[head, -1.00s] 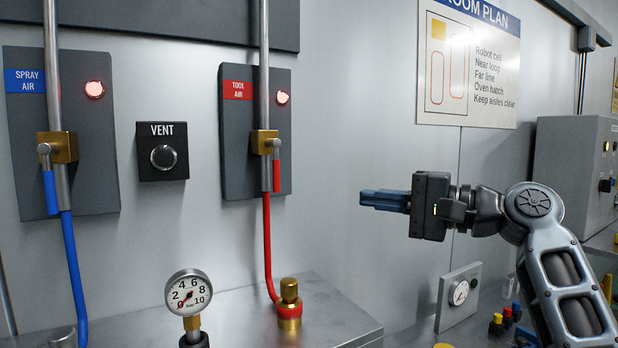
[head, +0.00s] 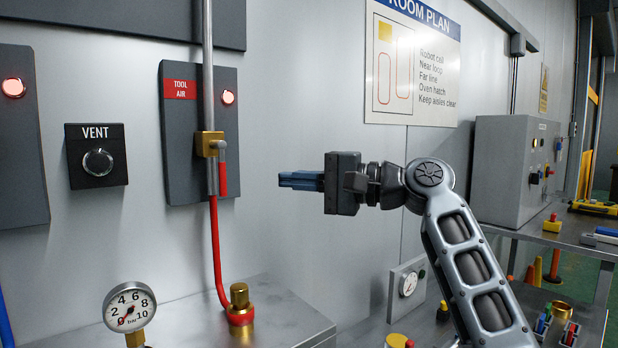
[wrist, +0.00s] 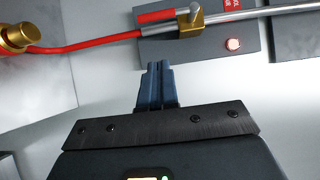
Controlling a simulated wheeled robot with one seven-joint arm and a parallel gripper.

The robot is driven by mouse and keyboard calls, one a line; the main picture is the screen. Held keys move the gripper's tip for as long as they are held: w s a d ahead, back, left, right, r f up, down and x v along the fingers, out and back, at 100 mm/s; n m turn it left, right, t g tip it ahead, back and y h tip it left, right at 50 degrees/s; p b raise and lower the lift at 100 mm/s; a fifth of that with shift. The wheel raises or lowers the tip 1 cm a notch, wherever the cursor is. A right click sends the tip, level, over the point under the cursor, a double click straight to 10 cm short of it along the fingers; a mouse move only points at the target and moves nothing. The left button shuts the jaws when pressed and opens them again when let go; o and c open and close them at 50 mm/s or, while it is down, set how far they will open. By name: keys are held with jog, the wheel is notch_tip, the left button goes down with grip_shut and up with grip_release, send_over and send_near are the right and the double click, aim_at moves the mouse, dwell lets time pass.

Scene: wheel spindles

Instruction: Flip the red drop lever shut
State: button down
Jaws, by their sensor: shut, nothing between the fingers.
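The red drop lever (head: 222,178) hangs straight down, alongside the pipe, from the brass valve (head: 209,144) on the dark TOOL AIR panel (head: 183,125). In the wrist view the red lever (wrist: 157,16) lies along the pipe beside the brass valve (wrist: 191,24). My gripper (head: 281,180) is to the right of the lever, apart from it, with blue fingers pointing left. The fingers (wrist: 156,66) are together and empty in the wrist view. The TOOL AIR lamp (head: 228,97) is lit.
A red hose (head: 215,250) runs down from the valve to a brass fitting (head: 240,300) on the metal bench (head: 285,318). A pressure gauge (head: 129,306) stands at the front left. The VENT box (head: 96,156) is left of the panel. The wall between gripper and panel is clear.

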jog(key=a+p, duration=0.1)
jog(key=a, duration=0.7)
jog(key=shift+w, duration=0.15)
